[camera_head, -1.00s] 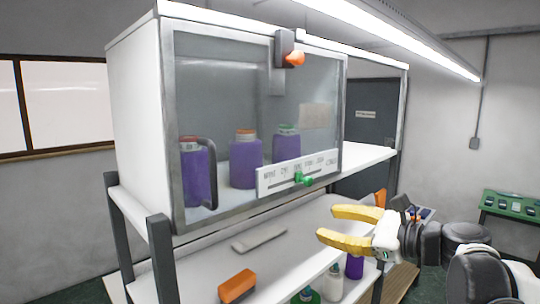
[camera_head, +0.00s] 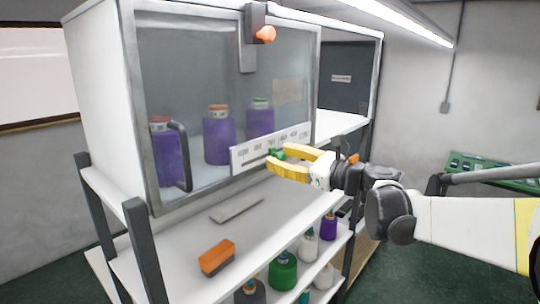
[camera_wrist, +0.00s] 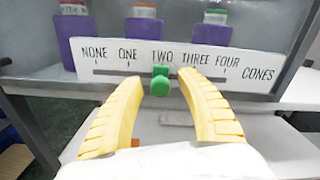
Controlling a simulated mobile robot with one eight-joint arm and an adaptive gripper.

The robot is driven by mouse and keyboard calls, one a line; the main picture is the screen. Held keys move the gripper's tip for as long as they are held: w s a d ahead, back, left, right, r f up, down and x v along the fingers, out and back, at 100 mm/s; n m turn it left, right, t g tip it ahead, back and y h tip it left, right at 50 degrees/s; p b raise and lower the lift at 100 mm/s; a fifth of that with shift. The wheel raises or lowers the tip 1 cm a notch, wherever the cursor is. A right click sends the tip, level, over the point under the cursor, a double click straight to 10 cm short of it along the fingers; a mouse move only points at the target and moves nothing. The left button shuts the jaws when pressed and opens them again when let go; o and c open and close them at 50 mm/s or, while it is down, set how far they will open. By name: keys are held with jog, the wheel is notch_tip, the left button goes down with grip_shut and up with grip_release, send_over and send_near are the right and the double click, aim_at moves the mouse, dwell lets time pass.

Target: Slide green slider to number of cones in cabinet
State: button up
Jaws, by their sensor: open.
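A white label plate (camera_wrist: 105,52) on the cabinet (camera_head: 137,110) front reads NONE, ONE, TWO, THREE, FOUR, CONES. The green slider (camera_wrist: 160,82) sits in its slot below TWO; in the head view the slider (camera_head: 275,154) is partly hidden by my fingers. My gripper (camera_wrist: 159,84) is open, its yellow fingertips on either side of the slider, with no clear contact visible. The gripper also shows at the plate in the head view (camera_head: 280,158).
An orange-topped block (camera_head: 216,257) and a flat grey bar (camera_head: 237,209) lie on the shelf below the cabinet. Several bottles, one green (camera_head: 283,271), stand on lower shelves. A vertical door handle (camera_head: 181,155) and an orange knob (camera_head: 265,34) stick out of the cabinet front.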

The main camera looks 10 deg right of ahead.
aim_at(282, 148)
grip_shut()
jog(key=w+d, duration=0.1)
jog(key=d, duration=0.1)
jog(key=w+d+b, duration=0.1)
jog(key=w+d, duration=0.1)
grip_release()
dwell(0.4)
